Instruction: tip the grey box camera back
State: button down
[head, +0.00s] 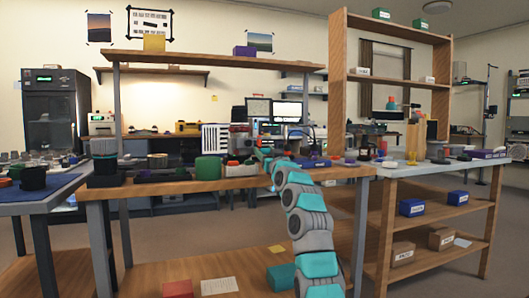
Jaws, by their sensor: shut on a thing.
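My arm reaches forward from the bottom of the head view to the wooden workbench (150,188). My gripper (264,153) is at its far end, small and partly hidden by my own arm, just above the back of the bench top. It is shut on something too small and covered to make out. I cannot pick out the grey box camera with certainty among the small items around the gripper.
A grey-topped table (425,170) with small items adjoins on the right. Lower shelves hold blue boxes (412,207).

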jog(key=shift+w+d+f, duration=0.3)
jog(key=shift+d+f, duration=0.35)
jog(key=shift+c, duration=2.3)
grip_release()
jog(key=shift+d, duration=0.1)
jog(key=shift+o, duration=0.5)
jog(key=shift+r, duration=0.1)
jog(key=shift+s+a+r, duration=0.2)
jog(key=shift+a, duration=0.25)
